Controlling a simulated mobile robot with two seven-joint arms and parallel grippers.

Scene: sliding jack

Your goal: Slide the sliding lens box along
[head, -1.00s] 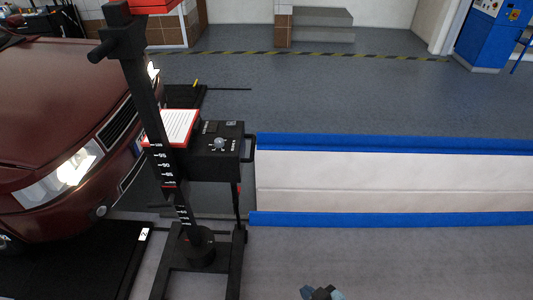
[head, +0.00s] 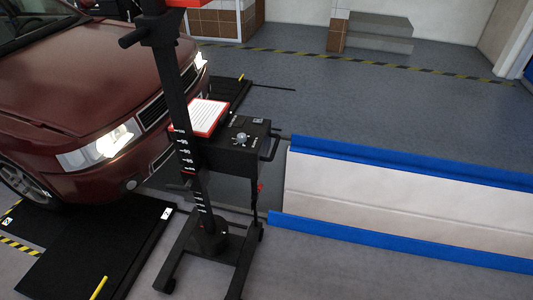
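The sliding lens box (head: 236,158) is a black box on a black upright post (head: 177,90) with white scale marks. It has a small round knob and labels on top, and a black handle (head: 271,147) on its right side. A red-framed white panel (head: 206,117) sits at its left, beside the post. The post stands on a black wheeled base (head: 208,262). Neither of my grippers shows in the head view now.
A dark red car (head: 90,100) with lit headlights stands at the left, by black floor plates (head: 95,250). A white and blue barrier (head: 400,200) runs across the right. Grey floor lies open in front of the base and behind the barrier.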

